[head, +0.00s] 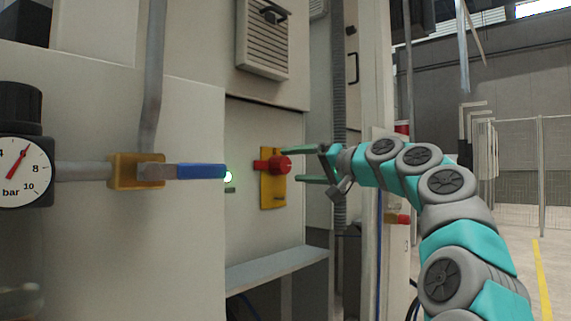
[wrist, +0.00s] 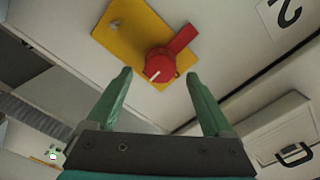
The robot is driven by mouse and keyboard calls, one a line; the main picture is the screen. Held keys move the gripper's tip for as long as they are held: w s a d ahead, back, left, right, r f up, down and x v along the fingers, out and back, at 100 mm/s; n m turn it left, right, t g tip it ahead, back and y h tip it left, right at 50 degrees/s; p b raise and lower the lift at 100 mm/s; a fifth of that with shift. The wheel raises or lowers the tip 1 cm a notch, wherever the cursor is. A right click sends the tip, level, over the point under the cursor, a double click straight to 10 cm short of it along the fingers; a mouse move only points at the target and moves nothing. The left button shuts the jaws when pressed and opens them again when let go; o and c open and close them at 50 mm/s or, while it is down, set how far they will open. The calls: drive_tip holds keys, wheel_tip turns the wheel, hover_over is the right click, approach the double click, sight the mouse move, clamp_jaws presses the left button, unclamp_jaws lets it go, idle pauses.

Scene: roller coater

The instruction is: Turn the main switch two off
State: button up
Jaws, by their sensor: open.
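The red rotary switch (head: 281,165) sits on a yellow plate (head: 271,192) on the pale cabinet panel. In the head view its handle points left, roughly level. The wrist view shows the red switch (wrist: 158,66) with a white mark on its hub, its handle slanting up right, and the yellow plate (wrist: 122,33) behind. My gripper (head: 292,166) is open and empty, in front of the switch. In the wrist view my gripper's green fingertips (wrist: 158,75) lie either side of the hub, with gaps; contact is not visible.
A label "2" (wrist: 287,12) is beside the switch. A green lamp (head: 228,177) glows left of the plate. Further left are a blue valve handle (head: 200,171) and a pressure gauge (head: 22,165). A ledge (head: 275,270) juts out below. Another red switch (head: 398,219) is at right.

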sight(287, 166)
drive_tip(key=shift+p+x, duration=0.45)
drive_tip(key=shift+x, duration=1.5)
drive_tip(key=shift+c, duration=0.2)
clamp_jaws()
